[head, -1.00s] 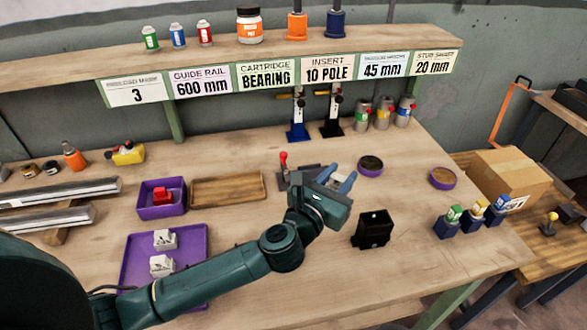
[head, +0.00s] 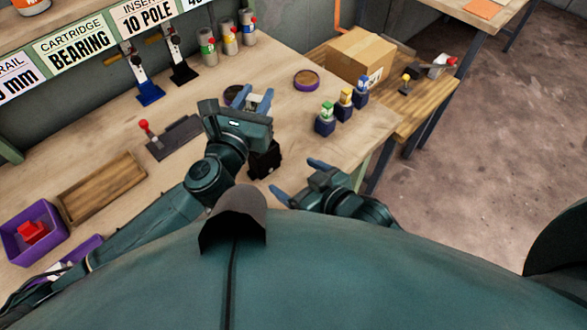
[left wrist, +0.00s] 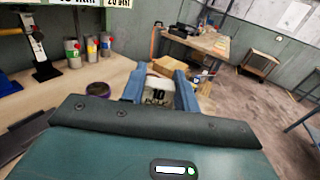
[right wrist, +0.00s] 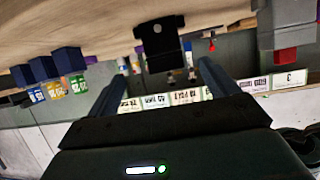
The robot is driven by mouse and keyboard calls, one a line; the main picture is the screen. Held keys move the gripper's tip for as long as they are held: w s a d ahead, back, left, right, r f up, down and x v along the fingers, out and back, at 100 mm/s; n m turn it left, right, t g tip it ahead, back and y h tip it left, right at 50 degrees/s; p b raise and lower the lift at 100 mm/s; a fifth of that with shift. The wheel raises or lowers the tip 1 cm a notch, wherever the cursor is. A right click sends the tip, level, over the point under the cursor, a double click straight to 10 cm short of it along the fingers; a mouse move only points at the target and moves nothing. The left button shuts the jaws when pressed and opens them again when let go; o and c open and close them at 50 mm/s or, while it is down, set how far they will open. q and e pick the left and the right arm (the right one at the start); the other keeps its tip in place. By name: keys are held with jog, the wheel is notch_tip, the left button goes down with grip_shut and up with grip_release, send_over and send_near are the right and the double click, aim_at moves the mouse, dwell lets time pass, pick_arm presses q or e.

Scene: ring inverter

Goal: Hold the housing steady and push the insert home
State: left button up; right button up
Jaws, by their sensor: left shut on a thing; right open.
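The black housing (head: 264,162) stands on the bench, partly hidden behind my left gripper in the head view. In the right wrist view the housing (right wrist: 162,45) shows upside down, ahead of the fingers. My left gripper (head: 257,99) is shut on the insert, a pale block marked 10 (left wrist: 158,92) in the left wrist view. It is above the bench, just beyond the housing in the head view. My right gripper (head: 297,178) is open and empty at the near side of the housing, apart from it. Its two fingers are spread in the right wrist view (right wrist: 160,88).
A clamp with a red knob (head: 146,127) stands left of my left gripper. Several small dark-based holders with coloured tops (head: 345,98) stand to the right. A round purple dish (head: 306,80) and a wooden tray (head: 98,188) lie on the bench. A cardboard box (head: 360,55) is beyond the bench.

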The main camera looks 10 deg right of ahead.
aim_at(269, 159)
jog(key=shift+w+a+r, duration=0.3)
jog(key=shift+w+a, duration=0.15)
jog(key=shift+w, duration=0.1)
jog(key=x, duration=1.1)
jog(key=shift+w+a+f, duration=0.1)
jog(key=shift+w+a, duration=0.05)
jog(key=shift+a, duration=0.1)
jog(key=shift+c, duration=0.5)
jog(key=c, duration=1.2)
jog(key=shift+o, duration=0.2)
jog(key=o, duration=1.3)
jog(key=shift+c, duration=0.2)
